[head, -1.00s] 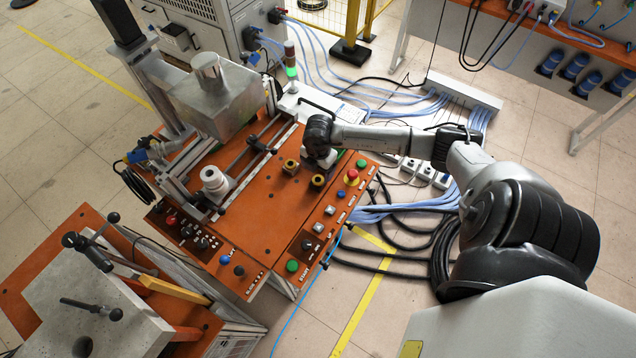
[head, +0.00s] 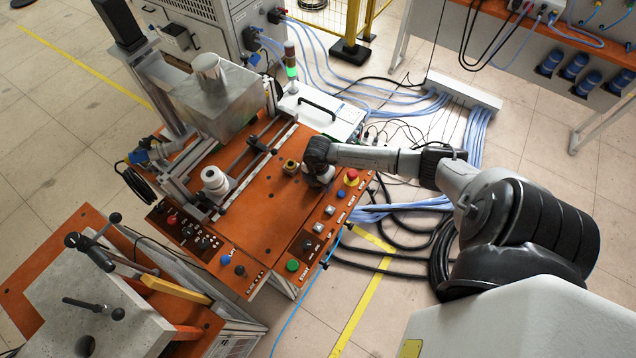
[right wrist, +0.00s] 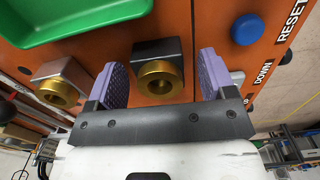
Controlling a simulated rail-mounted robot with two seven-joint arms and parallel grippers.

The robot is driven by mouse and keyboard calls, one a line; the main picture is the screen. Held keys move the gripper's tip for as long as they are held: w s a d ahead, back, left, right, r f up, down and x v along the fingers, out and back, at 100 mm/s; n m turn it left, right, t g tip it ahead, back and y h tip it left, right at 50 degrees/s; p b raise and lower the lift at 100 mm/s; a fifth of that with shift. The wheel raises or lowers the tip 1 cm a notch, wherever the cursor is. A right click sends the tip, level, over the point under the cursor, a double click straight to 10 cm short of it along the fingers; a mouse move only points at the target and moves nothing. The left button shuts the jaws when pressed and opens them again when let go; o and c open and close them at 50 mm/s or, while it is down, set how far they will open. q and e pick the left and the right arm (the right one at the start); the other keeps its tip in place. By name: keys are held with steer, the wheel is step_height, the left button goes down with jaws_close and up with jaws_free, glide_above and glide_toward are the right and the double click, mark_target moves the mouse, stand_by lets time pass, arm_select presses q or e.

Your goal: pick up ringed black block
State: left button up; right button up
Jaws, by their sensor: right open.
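The ringed black block (right wrist: 153,52) is a small dark block with a brass ring on its face. In the right wrist view it sits on the orange panel between the two purple pads of my right gripper (right wrist: 163,64). The gripper is open, with a gap showing on each side of the block. In the head view my right gripper (head: 319,181) is low over the panel, and the wrist hides the black block. A second, greyer ringed block (right wrist: 66,76) stands left of the left finger; it also shows in the head view (head: 290,167). My left gripper is out of view.
A green tray (right wrist: 80,22) lies close by at the upper left of the right wrist view. A blue button (right wrist: 247,29) is to the right. The orange panel (head: 262,219) has bare room in front, with a white cylinder (head: 214,181) and rail fixture at left.

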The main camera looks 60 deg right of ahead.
steer(key=shift+c, duration=0.3)
steer(key=c, duration=1.2)
steer(key=shift+r, duration=0.5)
steer(key=r, duration=0.2)
steer(key=s+r, duration=0.1)
steer(key=shift+a+r, duration=0.15)
steer(key=shift+r, duration=0.2)
steer(key=s+a+r, duration=0.3)
steer(key=s+r, duration=0.3)
steer(key=s, duration=0.4)
steer(key=shift+a+r, duration=0.2)
steer(key=shift+a, duration=0.15)
